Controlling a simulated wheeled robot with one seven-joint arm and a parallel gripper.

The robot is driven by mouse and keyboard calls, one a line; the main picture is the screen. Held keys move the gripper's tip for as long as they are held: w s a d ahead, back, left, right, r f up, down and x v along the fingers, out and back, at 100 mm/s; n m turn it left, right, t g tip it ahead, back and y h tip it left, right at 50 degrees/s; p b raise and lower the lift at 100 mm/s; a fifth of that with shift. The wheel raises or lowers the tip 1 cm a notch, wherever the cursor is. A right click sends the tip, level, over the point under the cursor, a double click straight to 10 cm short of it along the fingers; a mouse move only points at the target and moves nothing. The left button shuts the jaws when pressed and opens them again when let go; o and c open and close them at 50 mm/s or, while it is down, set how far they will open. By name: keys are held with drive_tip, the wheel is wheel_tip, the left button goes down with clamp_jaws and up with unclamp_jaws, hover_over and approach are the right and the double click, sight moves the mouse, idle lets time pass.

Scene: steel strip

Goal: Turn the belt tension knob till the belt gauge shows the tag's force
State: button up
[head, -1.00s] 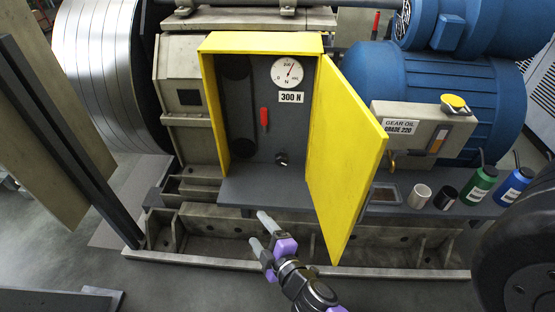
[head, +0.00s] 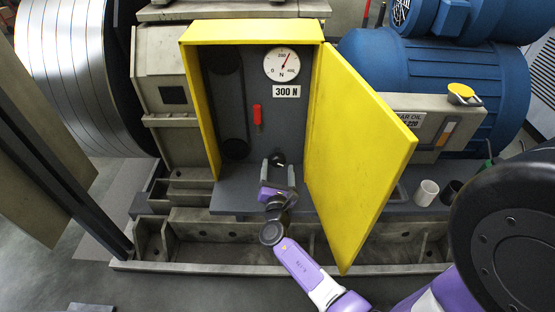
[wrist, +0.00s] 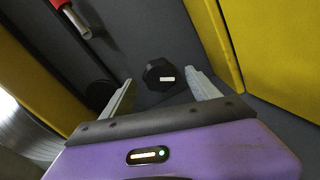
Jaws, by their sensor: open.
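The black belt tension knob (head: 279,159) sits low on the back wall of the open yellow cabinet. In the wrist view the knob (wrist: 160,75), dark with a white mark, lies just ahead of and between my fingers. My gripper (head: 279,172) is open around the line to the knob; whether its fingertips reach past the knob I cannot tell. The gripper (wrist: 160,90) holds nothing. The round white belt gauge (head: 282,64) has a red needle pointing up and slightly right, a little past the 200 mark. The tag (head: 287,91) below it reads 300 N.
The yellow door (head: 362,150) stands open just right of my gripper. A red lever (head: 257,115) is on the back wall, left of the tag. Dark belt pulleys (head: 234,149) are at the left inside. A white cup (head: 427,192) stands on the shelf at right.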

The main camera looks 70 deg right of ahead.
sight(278, 164)
drive_tip(key=shift+x, duration=2.25)
drive_tip(key=c, duration=1.3)
drive_tip(key=shift+c, duration=0.2)
